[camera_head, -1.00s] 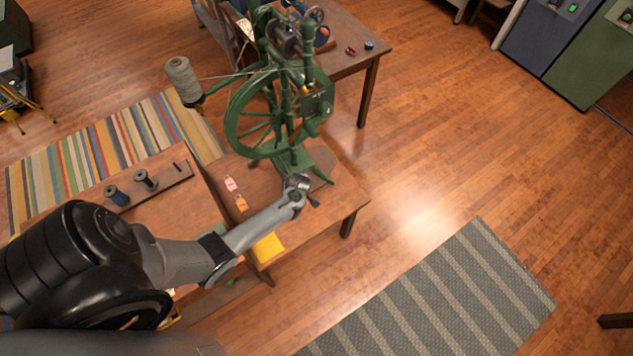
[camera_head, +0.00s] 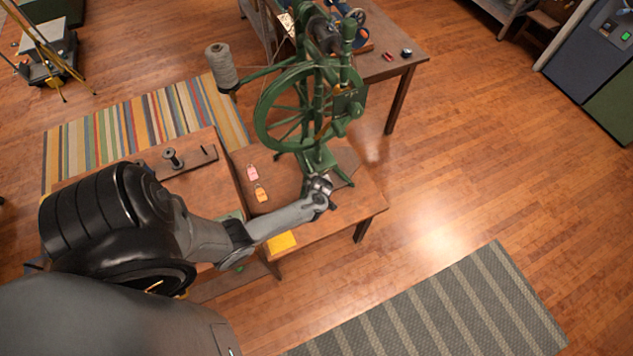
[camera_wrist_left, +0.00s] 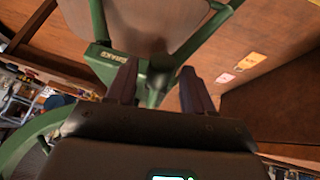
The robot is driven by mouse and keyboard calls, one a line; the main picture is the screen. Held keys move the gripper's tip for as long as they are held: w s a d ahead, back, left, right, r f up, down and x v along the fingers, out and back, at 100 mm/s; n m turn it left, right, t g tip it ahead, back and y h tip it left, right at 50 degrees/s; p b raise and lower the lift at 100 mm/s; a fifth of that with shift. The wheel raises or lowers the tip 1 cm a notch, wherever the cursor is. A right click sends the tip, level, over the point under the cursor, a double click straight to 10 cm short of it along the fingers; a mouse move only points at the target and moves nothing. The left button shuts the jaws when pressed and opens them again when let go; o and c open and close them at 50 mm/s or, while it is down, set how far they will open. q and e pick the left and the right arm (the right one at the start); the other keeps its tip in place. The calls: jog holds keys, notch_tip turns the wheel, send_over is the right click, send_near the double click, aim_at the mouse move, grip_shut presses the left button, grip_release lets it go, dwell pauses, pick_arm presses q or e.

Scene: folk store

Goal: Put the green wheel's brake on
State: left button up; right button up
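The green spinning wheel (camera_head: 268,118) stands on a low wooden table in the head view. In the left wrist view, a green part of it bears a plate lettered "BRAKE" (camera_wrist_left: 108,55). My left gripper (camera_head: 323,189) is at the foot of the wheel's frame. In the left wrist view, its two dark fingers (camera_wrist_left: 160,85) are apart, with a green frame part (camera_wrist_left: 155,82) showing between them. I cannot tell whether they touch it. The brake's own moving part is not clearly distinguishable. My right gripper is in neither view.
A pink tag (camera_head: 252,172), an orange tag (camera_head: 261,193) and a yellow pad (camera_head: 282,242) lie on the wooden table (camera_head: 350,207). A grey yarn cone (camera_head: 221,66) stands out left of the wheel. Another table (camera_head: 405,56) is behind.

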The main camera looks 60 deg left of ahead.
pick_arm(q)
jog(key=shift+d+r, duration=0.3)
jog(key=shift+r, duration=0.25)
jog(key=p+v, duration=0.2)
jog(key=v, duration=0.7)
jog(key=shift+s+d+r+p, duration=0.2)
jog(key=shift+r+p, duration=0.05)
jog(key=shift+p, duration=0.1)
